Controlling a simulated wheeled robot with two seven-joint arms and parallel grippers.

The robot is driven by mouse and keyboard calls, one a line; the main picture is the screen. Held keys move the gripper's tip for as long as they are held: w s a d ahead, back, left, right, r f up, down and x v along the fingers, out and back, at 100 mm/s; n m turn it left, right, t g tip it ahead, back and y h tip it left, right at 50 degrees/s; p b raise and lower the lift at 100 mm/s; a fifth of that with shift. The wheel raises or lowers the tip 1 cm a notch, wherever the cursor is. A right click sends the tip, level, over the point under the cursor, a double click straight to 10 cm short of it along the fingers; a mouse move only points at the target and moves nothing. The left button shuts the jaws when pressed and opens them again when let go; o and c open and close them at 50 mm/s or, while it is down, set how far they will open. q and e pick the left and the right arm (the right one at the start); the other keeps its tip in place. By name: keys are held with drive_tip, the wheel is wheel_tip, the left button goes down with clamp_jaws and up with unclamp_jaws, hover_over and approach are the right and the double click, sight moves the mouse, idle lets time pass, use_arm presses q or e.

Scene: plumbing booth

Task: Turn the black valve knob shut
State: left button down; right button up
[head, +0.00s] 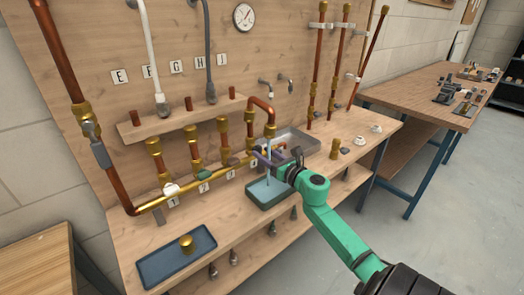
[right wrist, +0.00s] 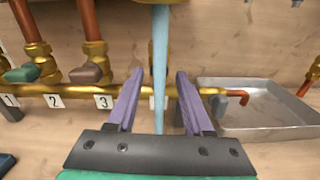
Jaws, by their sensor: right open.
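A brass manifold pipe (head: 205,178) with several upright branches runs along the bench, and it crosses the right wrist view (right wrist: 60,88). Knobs on it are white (head: 171,188), green (right wrist: 22,74) and brown (right wrist: 86,74). No clearly black knob shows; my gripper may hide one in the head view. My right gripper (head: 262,157) is open and empty, with purple fingers before the pipe's right part. In the right wrist view a water stream (right wrist: 160,60) passes between the fingers (right wrist: 157,85). My left gripper is not in view.
The stream falls into a dark green basin (head: 262,202) under my right gripper. A grey metal tray (head: 297,137) lies behind it. A blue tray (head: 165,265) holds a brass piece (head: 187,244). A brass fitting (head: 335,148) stands at right. A wooden shelf (head: 190,116) overhangs the manifold.

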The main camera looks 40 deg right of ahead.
drive_tip(key=shift+w, duration=0.75)
drive_tip(key=c, duration=0.7)
drive_tip(key=shift+s+r, duration=0.1)
drive_tip(key=shift+s, duration=0.05)
clamp_jaws()
